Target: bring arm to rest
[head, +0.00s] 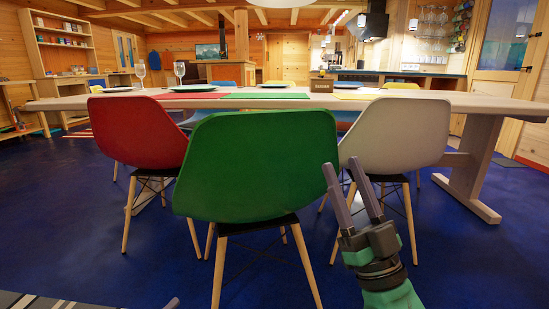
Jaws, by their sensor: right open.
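My right gripper (341,165) reaches up from the bottom right, dark grey on a green wrist. Its two fingers are apart with nothing between them. In the picture it overlaps the right edge of the green chair (258,165) and the front of the white chair (394,134); I cannot tell how close it is to either. My left gripper cannot be made out. A small grey sliver shows at the bottom edge, too little to identify.
A long pale table (440,98) stands behind the green, white and red (136,130) chairs. It bears wine glasses (179,70), plates, coloured mats and a small dark box (321,86). Blue floor (70,235) is open at left. A striped grey thing (35,301) lies bottom left.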

